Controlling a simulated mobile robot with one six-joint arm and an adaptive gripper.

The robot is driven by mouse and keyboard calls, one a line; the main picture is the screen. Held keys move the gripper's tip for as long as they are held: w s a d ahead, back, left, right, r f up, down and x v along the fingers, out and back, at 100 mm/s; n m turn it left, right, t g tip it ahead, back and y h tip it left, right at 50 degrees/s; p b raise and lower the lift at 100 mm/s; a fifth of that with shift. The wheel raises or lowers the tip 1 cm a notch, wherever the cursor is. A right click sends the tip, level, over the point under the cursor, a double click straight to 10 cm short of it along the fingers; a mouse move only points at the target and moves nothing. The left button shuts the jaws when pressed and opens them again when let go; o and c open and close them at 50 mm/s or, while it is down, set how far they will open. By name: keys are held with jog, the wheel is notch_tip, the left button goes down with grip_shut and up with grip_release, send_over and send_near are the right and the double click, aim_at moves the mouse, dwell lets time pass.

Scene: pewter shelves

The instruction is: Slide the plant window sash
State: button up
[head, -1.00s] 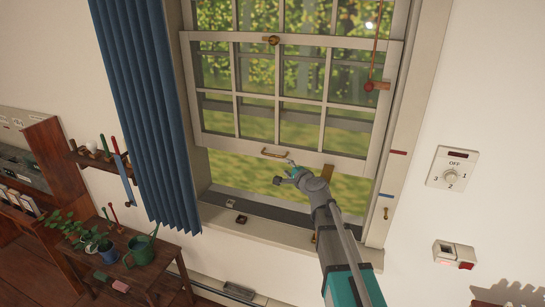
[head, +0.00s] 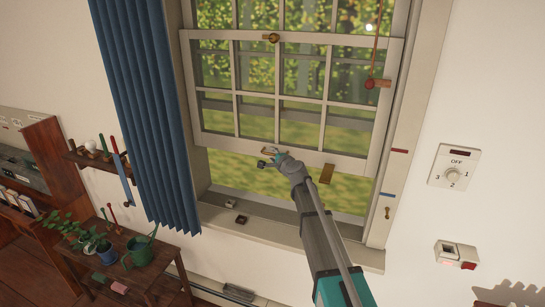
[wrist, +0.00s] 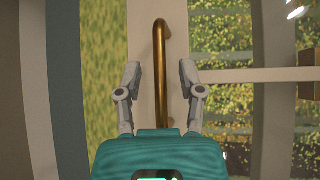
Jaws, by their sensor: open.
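The white window sash (head: 345,166) stands raised, with an open gap between its bottom rail and the sill (head: 285,228). A brass bar handle (head: 266,152) is on the bottom rail. My gripper (head: 271,161) is at this handle in the head view and partly hides it. In the wrist view the brass handle (wrist: 160,50) runs lengthwise between the two fingers of my gripper (wrist: 160,75). The fingers are open, one on each side with space around the bar. The lower end of the handle is close to my teal gripper body.
A blue curtain (head: 150,110) hangs left of the window. A red knob (head: 370,85) hangs on a cord at the right. Small items sit on the sill. A plant table (head: 125,265) stands at lower left. A dial switch (head: 453,170) is on the right wall.

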jog(key=shift+w+a, duration=0.15)
jog(key=shift+w, duration=0.1)
grip_shut()
dwell(0.3)
